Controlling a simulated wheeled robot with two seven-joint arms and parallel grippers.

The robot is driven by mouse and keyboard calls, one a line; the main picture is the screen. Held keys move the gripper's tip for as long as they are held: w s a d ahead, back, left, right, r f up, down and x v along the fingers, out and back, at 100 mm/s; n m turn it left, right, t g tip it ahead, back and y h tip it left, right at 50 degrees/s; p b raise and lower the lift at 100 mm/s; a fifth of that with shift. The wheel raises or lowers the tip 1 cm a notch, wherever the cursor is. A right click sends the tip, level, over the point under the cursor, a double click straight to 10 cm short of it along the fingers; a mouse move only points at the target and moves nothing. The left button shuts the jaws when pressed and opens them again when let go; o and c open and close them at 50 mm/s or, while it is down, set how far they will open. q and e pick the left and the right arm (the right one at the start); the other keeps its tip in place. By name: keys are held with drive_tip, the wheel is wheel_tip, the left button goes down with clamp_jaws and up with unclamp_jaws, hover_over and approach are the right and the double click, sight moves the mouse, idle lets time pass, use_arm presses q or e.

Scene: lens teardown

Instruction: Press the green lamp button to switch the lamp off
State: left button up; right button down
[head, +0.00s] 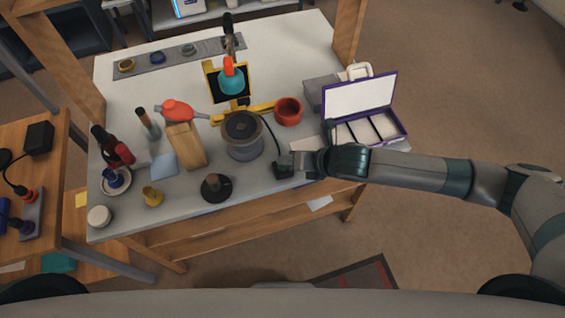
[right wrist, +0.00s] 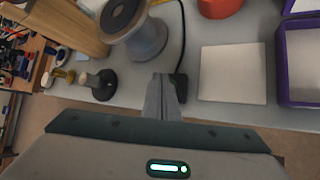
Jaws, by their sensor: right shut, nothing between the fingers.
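The button face is hidden, and no lit lamp can be made out. My left gripper is out of view.
A grey cylinder with a dark top (head: 243,150) stands left of the switch. A red cup (head: 288,110) and an open purple-rimmed case (head: 402,132) lie behind. A dark knobbed disc (head: 216,188) stands front left. A pale square (right wrist: 232,73) lies right of the fingers.

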sight(286, 167)
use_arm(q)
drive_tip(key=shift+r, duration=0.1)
use_arm(e)
drive_tip(key=shift+r, duration=0.1)
